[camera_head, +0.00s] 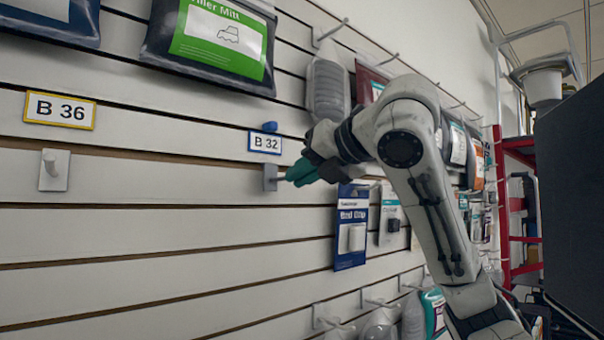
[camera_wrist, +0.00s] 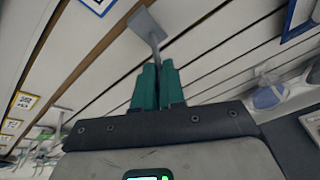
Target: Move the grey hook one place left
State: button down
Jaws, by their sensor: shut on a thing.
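The grey hook (camera_head: 270,178) is at the slatted wall, just below the B 32 label (camera_head: 265,143). Its flat back plate faces the wall; I cannot tell whether it is seated in the groove. My gripper (camera_head: 292,176) has teal fingers shut on the hook's rod from the right. In the wrist view, the fingers (camera_wrist: 158,68) close around the rod, and the hook's grey plate (camera_wrist: 146,24) lies beyond their tips. A paler hook (camera_head: 54,170) is on the wall at the far left, below the B 36 label (camera_head: 60,110).
A bare stretch of slatted wall lies between the two hooks. A bagged Filler Mitt (camera_head: 222,38) hangs above. A blue packet (camera_head: 351,225) hangs below my wrist, and more hanging goods fill the wall to the right. A red rack (camera_head: 520,200) stands farther right.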

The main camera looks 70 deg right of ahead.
dwell(0.7)
jog(key=shift+s+a+r, duration=0.1)
jog(key=shift+s+a, duration=0.25)
jog(key=shift+s, duration=0.45)
jog(key=shift+s+a+r, duration=0.1)
jog(key=shift+s+a, duration=0.3)
jog(key=shift+s, duration=0.35)
jog(key=shift+s+a, duration=0.35)
jog(key=shift+s, duration=0.45)
dwell(0.5)
jog(key=shift+w+a, duration=0.45)
jog(key=shift+a, duration=0.45)
jog(key=shift+w+a, duration=0.4)
jog(key=shift+a, duration=0.45)
jog(key=shift+w+a, duration=0.45)
jog(key=shift+a, duration=0.45)
jog(key=shift+a, duration=0.1)
jog(key=w+a, duration=0.5)
jog(key=a, duration=0.5)
jog(key=shift+a+f, duration=0.15)
jog(key=shift+f, duration=0.05)
jog(key=shift+n+p, duration=0.55)
jog(key=shift+n, duration=0.65)
